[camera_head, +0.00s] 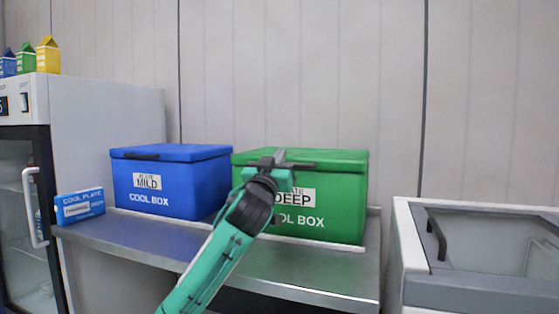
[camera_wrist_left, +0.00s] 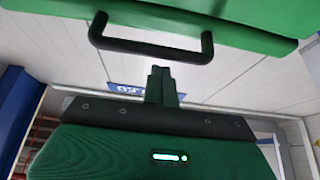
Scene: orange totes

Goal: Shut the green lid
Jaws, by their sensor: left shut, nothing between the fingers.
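The green lid (camera_head: 338,156) lies flat on the green cool box (camera_head: 345,212), with no gap that I can make out in the head view. My left gripper (camera_head: 279,157) is at the front edge of this lid, its fingers shut and empty. My arm hides part of the box's front and its DEEP label (camera_head: 301,196). In the left wrist view the shut fingers (camera_wrist_left: 161,72) point toward a black handle (camera_wrist_left: 150,47) on a green surface (camera_wrist_left: 235,25). A narrow gap seems to separate fingertips and handle. My right gripper is not in view.
A blue cool box (camera_head: 180,190) with its lid down stands left on the steel shelf (camera_head: 270,264). A fridge (camera_head: 100,125) is at left, a glass-topped chest (camera_head: 480,245) at right.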

